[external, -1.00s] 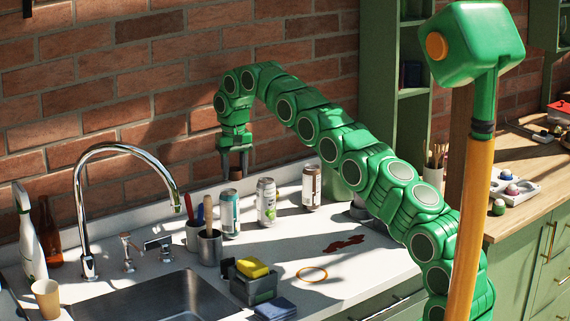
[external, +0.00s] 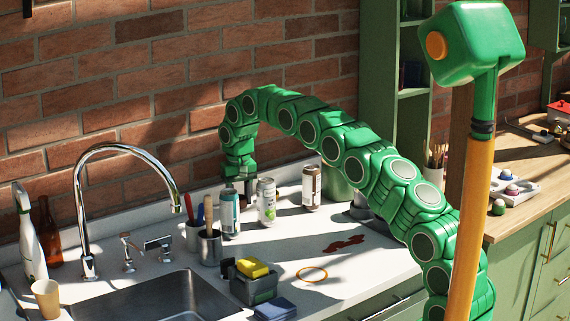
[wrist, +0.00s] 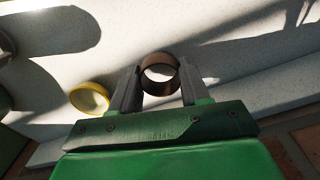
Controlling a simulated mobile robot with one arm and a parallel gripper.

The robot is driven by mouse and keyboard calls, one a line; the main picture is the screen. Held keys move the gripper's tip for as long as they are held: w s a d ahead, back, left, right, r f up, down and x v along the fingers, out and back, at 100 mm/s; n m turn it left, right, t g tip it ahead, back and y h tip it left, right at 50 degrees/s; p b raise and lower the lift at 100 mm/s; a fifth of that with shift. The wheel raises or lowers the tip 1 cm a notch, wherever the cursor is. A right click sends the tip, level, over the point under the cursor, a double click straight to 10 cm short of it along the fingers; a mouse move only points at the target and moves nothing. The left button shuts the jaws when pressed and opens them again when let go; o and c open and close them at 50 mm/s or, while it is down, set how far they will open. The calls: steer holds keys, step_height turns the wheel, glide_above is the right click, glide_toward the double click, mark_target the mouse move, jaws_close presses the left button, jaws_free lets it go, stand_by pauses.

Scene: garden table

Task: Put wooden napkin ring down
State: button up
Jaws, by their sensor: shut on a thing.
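The wooden napkin ring (wrist: 147,84) is a dark brown band. In the wrist view it sits between the two grey fingers of my gripper (wrist: 158,88), which are shut on it. In the external view my gripper (external: 241,187) points down at the back of the counter, close to the wall and behind the cans. The ring is hidden there. I cannot tell whether the ring touches the counter.
A teal can (external: 229,214) and a white-green can (external: 266,202) stand just in front of my gripper; another can (external: 311,187) stands to the right. A yellow round thing (wrist: 90,98) lies left of the fingers. The brick wall (external: 150,70) is close behind.

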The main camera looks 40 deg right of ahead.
steer(key=shift+f, duration=0.6)
steer(key=o, duration=1)
steer(key=shift+f, duration=0.1)
step_height(320, 180, up, 12)
steer(key=shift+s+r, duration=0.1)
steer(key=shift+r, duration=0.1)
